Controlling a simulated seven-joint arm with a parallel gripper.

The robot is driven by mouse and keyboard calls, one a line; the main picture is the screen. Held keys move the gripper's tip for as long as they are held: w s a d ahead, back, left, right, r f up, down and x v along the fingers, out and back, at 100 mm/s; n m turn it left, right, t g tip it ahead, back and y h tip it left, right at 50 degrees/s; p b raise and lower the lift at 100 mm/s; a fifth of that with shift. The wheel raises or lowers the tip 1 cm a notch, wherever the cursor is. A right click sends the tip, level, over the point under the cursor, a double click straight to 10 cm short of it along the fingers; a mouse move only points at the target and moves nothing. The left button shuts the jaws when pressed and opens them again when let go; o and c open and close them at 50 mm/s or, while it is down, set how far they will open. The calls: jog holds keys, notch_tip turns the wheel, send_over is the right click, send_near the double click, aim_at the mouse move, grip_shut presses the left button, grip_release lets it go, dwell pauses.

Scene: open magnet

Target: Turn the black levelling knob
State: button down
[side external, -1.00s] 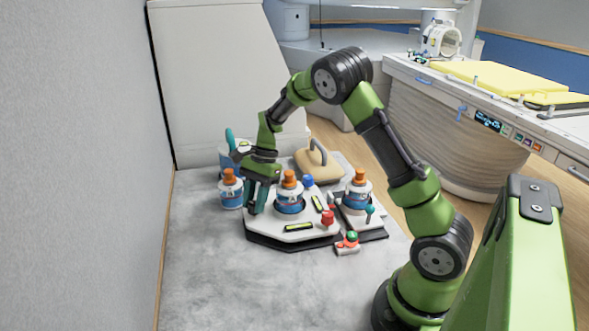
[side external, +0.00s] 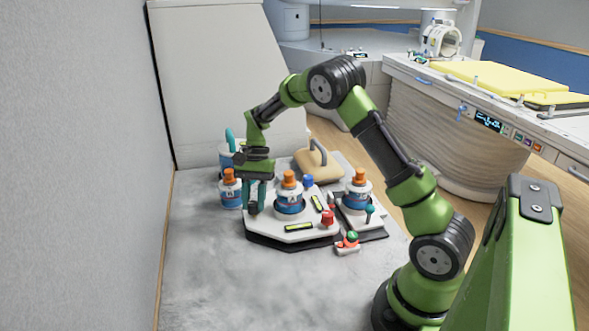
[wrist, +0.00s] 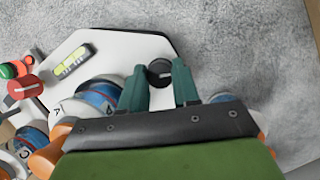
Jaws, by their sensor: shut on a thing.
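The black levelling knob (wrist: 159,72) sits near a corner of the white levelling plate (wrist: 140,47), with a pale line across its top. My gripper (wrist: 160,74) points down, with its two teal fingers on either side of the knob and shut on it. In the side external view my gripper (side external: 256,203) is at the plate's left corner, and its fingers mostly hide the knob.
A blue-and-white bottle with an orange cap (side external: 289,193) stands on the plate close to my gripper. Another bottle (side external: 230,189) stands just left. A red knob (side external: 327,218) and spirit levels (side external: 298,227) are on the plate.

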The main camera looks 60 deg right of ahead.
jog(key=shift+d, duration=0.1)
jog(key=c, duration=0.8)
grip_release()
jog(key=v, duration=1.7)
